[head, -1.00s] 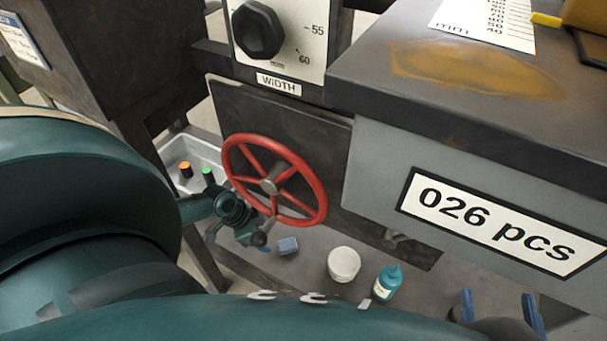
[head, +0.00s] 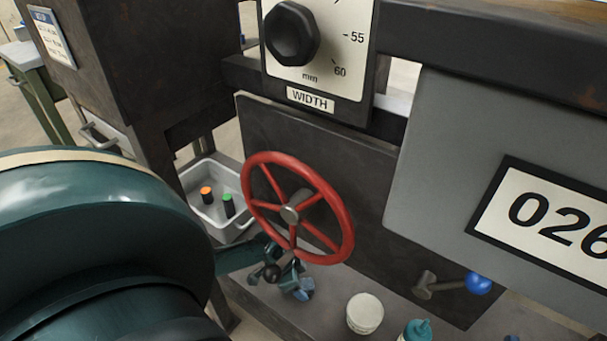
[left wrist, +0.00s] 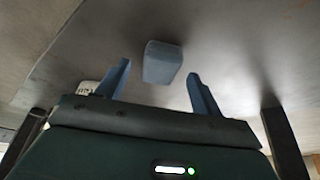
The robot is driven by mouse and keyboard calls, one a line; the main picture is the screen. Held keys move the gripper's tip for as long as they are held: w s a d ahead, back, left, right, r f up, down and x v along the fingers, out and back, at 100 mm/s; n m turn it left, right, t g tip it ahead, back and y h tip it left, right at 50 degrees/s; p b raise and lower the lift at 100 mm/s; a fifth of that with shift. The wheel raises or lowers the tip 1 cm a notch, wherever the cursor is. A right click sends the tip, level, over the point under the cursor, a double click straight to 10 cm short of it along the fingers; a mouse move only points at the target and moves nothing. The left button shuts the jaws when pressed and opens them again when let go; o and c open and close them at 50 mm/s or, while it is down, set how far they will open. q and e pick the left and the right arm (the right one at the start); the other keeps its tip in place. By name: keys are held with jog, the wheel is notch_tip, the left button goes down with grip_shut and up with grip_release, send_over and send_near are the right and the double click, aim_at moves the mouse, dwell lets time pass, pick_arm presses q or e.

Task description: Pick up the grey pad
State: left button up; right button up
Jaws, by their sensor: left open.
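The grey pad, a small blue-grey block, lies on the grey shelf under the red handwheel. In the left wrist view the pad (left wrist: 162,62) is just beyond and between the two blue fingers, apart from both. In the head view my left gripper (head: 288,276) is low behind the wheel's lower rim, and the pad (head: 305,289) is partly hidden beside it. My left gripper is open and empty. At the bottom edge of the head view only a small blue tip shows, perhaps my right gripper (head: 512,338).
The red handwheel (head: 344,222) stands close above my left gripper. A white tub (head: 365,313) and a teal bottle (head: 418,331) stand to the right on the shelf (head: 325,318). A blue-knobbed lever (head: 478,284) juts out there. A grey tray (head: 210,213) holds two capped cylinders at left.

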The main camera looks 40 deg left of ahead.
pick_arm(q)
jog(key=shift+w+d+f, duration=0.15)
jog(key=shift+w+f, duration=0.05)
jog(key=shift+f, duration=0.55)
jog(key=c, duration=1.1)
jog(key=shift+c, duration=0.2)
pick_arm(e)
jog(key=shift+a+r, duration=0.1)
jog(key=shift+r, duration=0.05)
jog(key=shift+r, duration=0.1)
pick_arm(q)
jog(key=shift+r+p, duration=0.35)
jog(key=shift+r, duration=0.4)
jog(key=shift+d+p+v, duration=0.15)
jog(key=shift+p+v, duration=0.35)
jog(key=shift+v, duration=0.1)
jog(key=shift+d+p+v, duration=0.15)
jog(key=shift+p+v, duration=0.35)
jog(key=shift+v, duration=0.15)
jog(key=s+d+p, duration=0.2)
jog(key=s+p, duration=0.2)
jog(key=s, duration=1.3)
jog(key=shift+p, duration=0.4)
pick_arm(e)
jog(key=shift+d+g+h, duration=0.6)
jog(key=shift+d+h, duration=0.35)
jog(key=shift+h, duration=0.05)
